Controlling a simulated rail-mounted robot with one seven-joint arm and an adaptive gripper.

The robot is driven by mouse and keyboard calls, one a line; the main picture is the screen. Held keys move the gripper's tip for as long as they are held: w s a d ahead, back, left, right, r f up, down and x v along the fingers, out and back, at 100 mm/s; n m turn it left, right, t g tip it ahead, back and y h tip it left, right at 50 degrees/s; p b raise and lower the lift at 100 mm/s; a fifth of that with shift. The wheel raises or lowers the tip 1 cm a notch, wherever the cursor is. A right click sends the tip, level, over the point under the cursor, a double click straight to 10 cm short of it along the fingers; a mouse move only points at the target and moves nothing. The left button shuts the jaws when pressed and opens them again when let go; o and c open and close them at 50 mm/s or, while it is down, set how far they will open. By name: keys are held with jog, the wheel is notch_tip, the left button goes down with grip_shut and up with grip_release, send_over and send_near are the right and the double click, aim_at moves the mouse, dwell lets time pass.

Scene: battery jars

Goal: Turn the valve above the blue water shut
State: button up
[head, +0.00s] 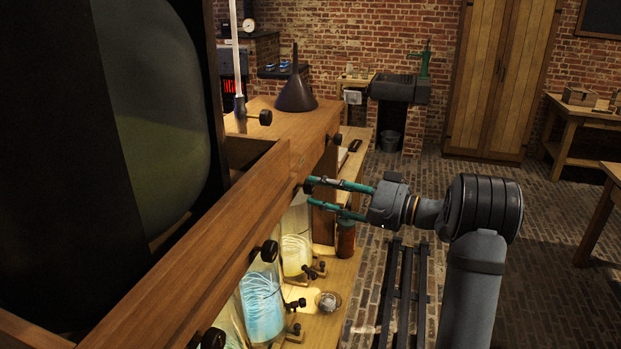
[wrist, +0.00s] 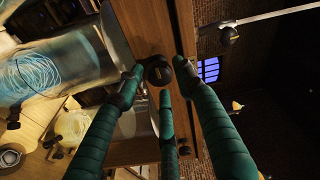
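The glass jar of glowing blue water (head: 262,305) stands under the long wooden beam in the head view; blue coils in a jar (wrist: 48,75) show at left in the wrist view. A black valve knob (head: 269,251) sits on the beam just above the blue water. My gripper (head: 312,192) has teal-wrapped fingers, spread open at another black knob (head: 308,187) farther along the beam, above the pale yellow jar (head: 295,254). In the wrist view my gripper (wrist: 160,76) has its fingertips around a black knob (wrist: 158,72). Contact with it cannot be told.
Another knob (head: 213,339) sits nearer on the beam (head: 190,255), and one (head: 337,139) farther off. Small black terminals (head: 296,304) project beside the jars. A reddish-brown jar (head: 346,238) stands below the fingers. The brick floor at right is mostly open.

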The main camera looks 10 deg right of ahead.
aim_at(310, 187)
jog(key=shift+p+x, duration=0.55)
jog(key=shift+x, duration=1.1)
jog(key=shift+c, duration=0.6)
jog(key=c, duration=0.7)
jog(key=shift+c, duration=0.2)
